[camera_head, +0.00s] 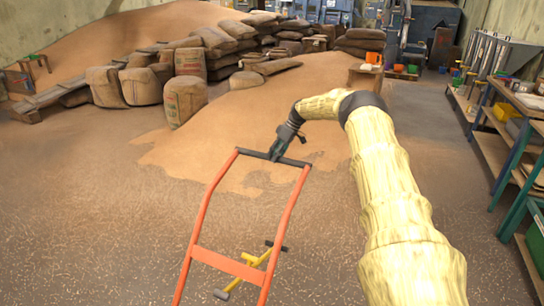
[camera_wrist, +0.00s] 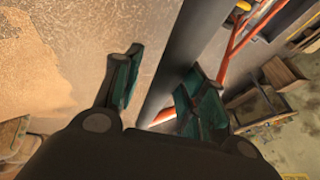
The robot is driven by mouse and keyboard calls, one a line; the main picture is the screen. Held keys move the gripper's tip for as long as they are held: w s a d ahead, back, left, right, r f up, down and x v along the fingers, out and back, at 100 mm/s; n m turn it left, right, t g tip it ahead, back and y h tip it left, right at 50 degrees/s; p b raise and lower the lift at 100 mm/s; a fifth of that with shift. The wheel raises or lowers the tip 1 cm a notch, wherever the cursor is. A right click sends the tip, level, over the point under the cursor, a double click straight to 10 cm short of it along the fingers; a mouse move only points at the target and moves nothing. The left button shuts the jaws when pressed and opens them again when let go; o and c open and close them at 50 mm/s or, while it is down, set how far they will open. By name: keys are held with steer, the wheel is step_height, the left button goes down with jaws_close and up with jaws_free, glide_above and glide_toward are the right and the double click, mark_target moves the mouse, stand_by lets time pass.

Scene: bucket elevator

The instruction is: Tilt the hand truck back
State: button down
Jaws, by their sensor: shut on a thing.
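The hand truck (camera_head: 238,268) stands in front of me in the head view. It has an orange-red tubular frame, a dark crossbar handle (camera_head: 252,154) at the top and a yellow part with dark ends low down. My gripper (camera_head: 281,150) is at the handle, right of its middle. Part of the orange frame (camera_wrist: 235,45) shows behind. The lower end of the hand truck is cut off by the picture's bottom edge.
Filled sacks (camera_head: 186,100) and a large grain heap (camera_head: 110,45) lie at the back left. Spilled grain (camera_head: 240,135) covers the floor behind the handle. Shelving (camera_head: 505,130) lines the right side. The floor (camera_head: 90,220) left of the hand truck is clear.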

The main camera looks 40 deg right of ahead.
steer(key=c, duration=2.2)
jaws_free()
steer(key=shift+s+d+f, duration=0.35)
steer(key=shift+d+f, duration=0.25)
steer(key=shift+d, duration=0.2)
steer(key=o, duration=1)
steer(key=shift+f, duration=0.2)
steer(key=shift+o, duration=0.7)
steer(key=shift+w+d+f, duration=0.1)
steer(key=shift+d+f, duration=0.1)
steer(key=shift+d, duration=0.05)
steer(key=shift+a+r, duration=0.2)
steer(key=shift+c, duration=0.5)
steer(key=shift+w+a+r, duration=0.2)
steer(key=shift+w, duration=0.05)
